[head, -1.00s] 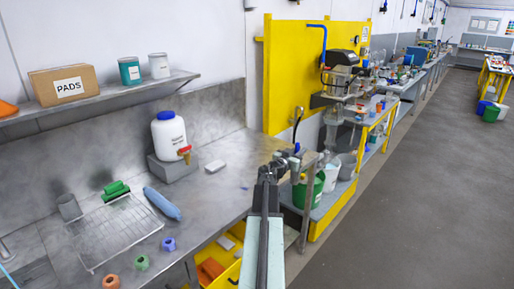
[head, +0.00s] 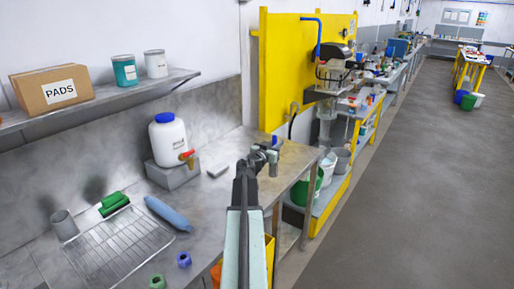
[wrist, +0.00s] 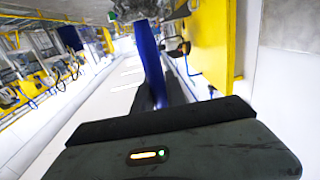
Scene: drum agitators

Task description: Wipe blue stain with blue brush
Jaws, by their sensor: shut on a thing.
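My gripper (head: 264,155) is over the right end of the grey bench and shut on the blue brush. In the head view only a small blue part of the brush (head: 273,141) shows among the jaws. In the wrist view its long blue handle (wrist: 150,58) stands out beyond my dark gripper (wrist: 158,98). A grey, rough-looking mass shows at the handle's far end; I cannot tell if it is part of the brush. I cannot see the blue stain now; my arm covers part of the bench top. I cannot tell whether the brush touches the bench.
A white container with a blue lid (head: 168,138) stands on a grey block. A wire rack (head: 120,245), green brush (head: 113,203) and blue roll (head: 167,213) lie to the left. A yellow panel (head: 300,70) rises behind.

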